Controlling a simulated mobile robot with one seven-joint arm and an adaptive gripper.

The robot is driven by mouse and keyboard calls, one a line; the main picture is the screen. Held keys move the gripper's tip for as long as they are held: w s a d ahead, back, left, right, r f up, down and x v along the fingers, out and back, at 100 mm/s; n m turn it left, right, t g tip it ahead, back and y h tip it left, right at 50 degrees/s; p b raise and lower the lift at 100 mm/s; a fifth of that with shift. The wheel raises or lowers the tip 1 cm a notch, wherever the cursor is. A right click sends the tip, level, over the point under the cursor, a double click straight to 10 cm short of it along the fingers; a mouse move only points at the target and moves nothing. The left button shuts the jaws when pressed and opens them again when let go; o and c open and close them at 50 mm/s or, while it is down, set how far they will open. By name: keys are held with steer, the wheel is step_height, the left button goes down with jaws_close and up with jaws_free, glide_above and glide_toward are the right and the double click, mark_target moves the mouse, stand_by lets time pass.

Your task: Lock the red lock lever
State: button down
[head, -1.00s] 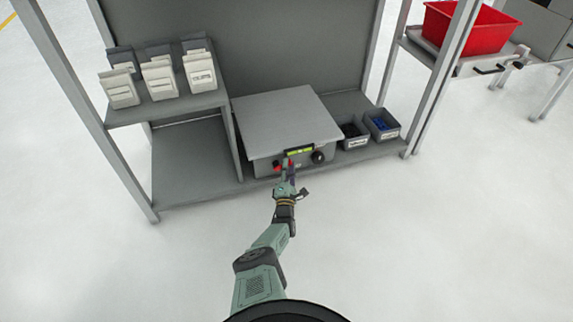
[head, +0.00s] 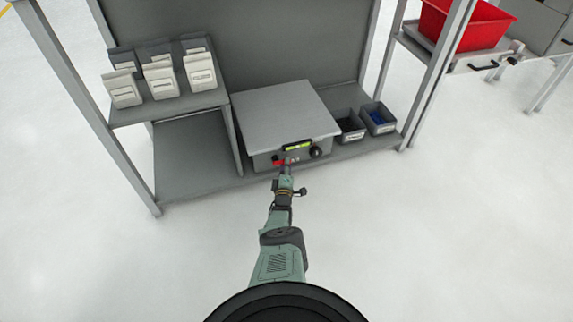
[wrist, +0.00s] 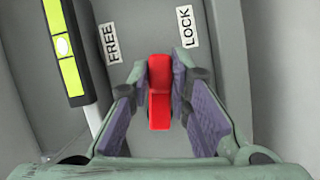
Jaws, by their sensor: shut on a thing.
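The red lock lever (wrist: 159,92) stands out from the grey front panel in the wrist view, its upper end between the FREE label (wrist: 112,44) and the LOCK label (wrist: 187,27). My gripper (wrist: 158,88) is shut on the lever, with a purple-padded finger on each side of it. In the head view, my gripper (head: 284,171) is at the front of the grey box (head: 285,115), where a red part shows by its tip. The exact lever angle is hard to tell.
A yellow-green level strip (head: 298,147) and a black knob (head: 316,152) are on the box front. Small bins (head: 379,118) stand to its right on the workbench. A shelf (head: 170,106) with several pale containers is at left. The floor in front is clear.

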steer(key=shift+a+f+m+g, duration=0.15)
steer(key=shift+m+g, duration=0.15)
steer(key=shift+m, duration=0.2)
steer(key=shift+s+a+f+m+g+y+p, duration=0.1)
steer(key=shift+f+m+g+y+p, duration=0.2)
steer(key=shift+m, duration=0.4)
steer(key=shift+a+f+m+g+y+p, duration=0.15)
steer(key=shift+m+g+y+p, duration=0.2)
steer(key=shift+m, duration=0.35)
steer(key=shift+s+a+f+m+g+y+p, duration=0.1)
steer(key=shift+f+m+g+y+p, duration=0.2)
steer(key=shift+m, duration=0.4)
steer(key=c, duration=1.5)
jaws_free()
